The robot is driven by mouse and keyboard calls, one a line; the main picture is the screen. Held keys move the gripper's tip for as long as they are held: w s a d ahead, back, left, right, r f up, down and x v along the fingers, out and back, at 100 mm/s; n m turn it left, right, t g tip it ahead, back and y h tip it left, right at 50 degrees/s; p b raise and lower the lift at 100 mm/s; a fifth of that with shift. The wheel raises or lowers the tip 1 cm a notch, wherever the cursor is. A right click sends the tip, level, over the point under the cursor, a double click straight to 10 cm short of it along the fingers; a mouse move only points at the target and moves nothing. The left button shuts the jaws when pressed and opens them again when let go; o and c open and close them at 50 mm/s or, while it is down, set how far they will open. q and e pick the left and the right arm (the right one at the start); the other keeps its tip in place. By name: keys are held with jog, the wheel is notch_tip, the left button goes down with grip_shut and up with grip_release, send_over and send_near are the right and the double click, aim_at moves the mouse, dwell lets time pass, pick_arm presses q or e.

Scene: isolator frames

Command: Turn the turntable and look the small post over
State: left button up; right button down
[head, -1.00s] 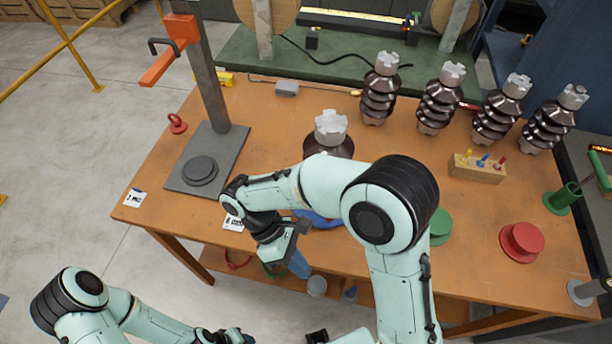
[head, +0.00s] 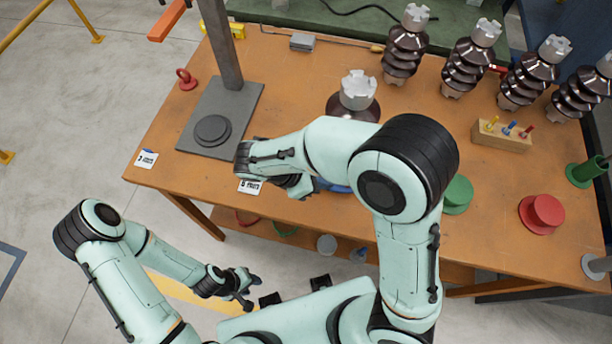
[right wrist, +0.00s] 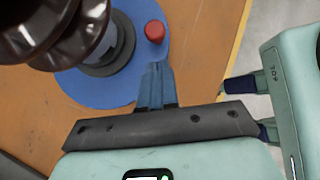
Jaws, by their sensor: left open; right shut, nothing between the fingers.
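The small post (head: 358,92), dark brown with a pale notched cap, stands upright on the turntable (head: 335,187) near the table's front edge. My right arm hides much of both in the head view. In the right wrist view the turntable is a blue disc (right wrist: 90,90) with a red knob (right wrist: 155,31) near its rim; the post's brown sheds (right wrist: 60,35) show at upper left. My right gripper (right wrist: 157,68) is shut and empty, its fingertips over the disc's rim just short of the knob. My left gripper (head: 252,292) is open and empty, low in front of the table.
Several larger brown insulators (head: 405,45) stand along the back. A grey stand (head: 228,95) is left of the post. A wooden block with coloured pegs (head: 502,134), a green disc (head: 457,197) and a red spool (head: 541,212) are on the right.

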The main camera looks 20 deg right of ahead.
jog(key=shift+d+f, duration=0.1)
jog(key=shift+d, duration=1.35)
